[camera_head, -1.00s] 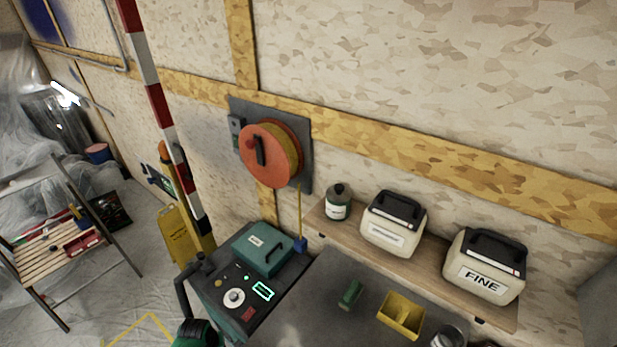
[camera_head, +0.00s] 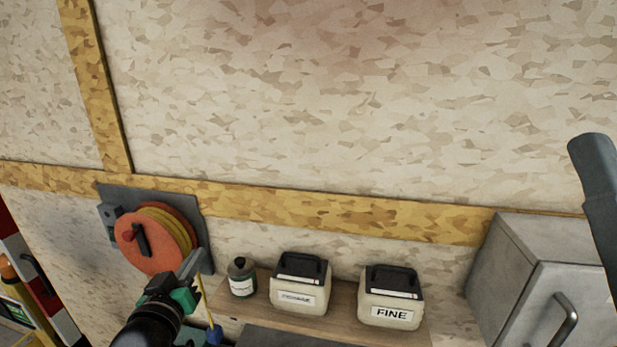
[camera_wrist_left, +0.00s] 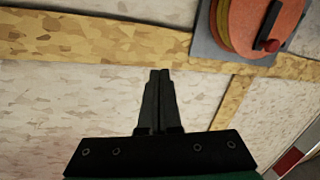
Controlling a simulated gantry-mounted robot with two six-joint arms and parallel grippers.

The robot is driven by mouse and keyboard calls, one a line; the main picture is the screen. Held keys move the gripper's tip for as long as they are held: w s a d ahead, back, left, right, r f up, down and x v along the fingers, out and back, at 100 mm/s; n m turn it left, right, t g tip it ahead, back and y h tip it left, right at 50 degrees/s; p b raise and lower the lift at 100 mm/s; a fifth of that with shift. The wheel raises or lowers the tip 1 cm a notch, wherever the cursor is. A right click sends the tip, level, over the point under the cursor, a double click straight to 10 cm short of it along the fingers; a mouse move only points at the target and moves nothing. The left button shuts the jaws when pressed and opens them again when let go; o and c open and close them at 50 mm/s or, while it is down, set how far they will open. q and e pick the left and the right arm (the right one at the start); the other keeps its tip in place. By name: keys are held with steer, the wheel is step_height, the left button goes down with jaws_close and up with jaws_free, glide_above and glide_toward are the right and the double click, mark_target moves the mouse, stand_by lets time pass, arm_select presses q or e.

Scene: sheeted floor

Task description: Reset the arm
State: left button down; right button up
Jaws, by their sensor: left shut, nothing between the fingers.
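My left gripper (camera_head: 188,266) comes up from the bottom left in the head view, in front of the wall just below and right of the orange reel. In the left wrist view its two black fingers (camera_wrist_left: 159,76) are together with nothing between them. The wall and a yellow wooden batten lie behind the fingertips. My right gripper is not in view.
An orange reel (camera_head: 150,243) hangs on a grey wall plate. A shelf (camera_head: 345,297) holds a dark bottle (camera_head: 241,279) and two cream boxes, one (camera_head: 299,287) beside the other, marked FINE (camera_head: 391,299). A grey cabinet (camera_head: 540,280) stands at right.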

arm_select(q)
steer(key=s+d+r+m+t+h, duration=0.1)
steer(key=s+d+r+t, duration=0.15)
steer(key=s+r, duration=0.55)
steer(key=s+d+r+m+t+h, duration=0.1)
steer(key=s+d+r+t, duration=0.2)
steer(key=r, duration=0.8)
steer(key=s+r+m+t, duration=0.1)
steer(key=s+r+t, duration=0.2)
steer(key=s+r, duration=0.3)
steer(key=s+r+m+t, duration=0.1)
steer(key=s+r+t, duration=0.15)
steer(key=s, duration=0.55)
step_height(320, 180, up, 14)
steer(key=p, duration=1.4)
steer(key=shift+w+a+r+g+h, duration=0.15)
steer(key=shift+w+a+g+h, duration=0.15)
steer(key=shift+w+h, duration=0.1)
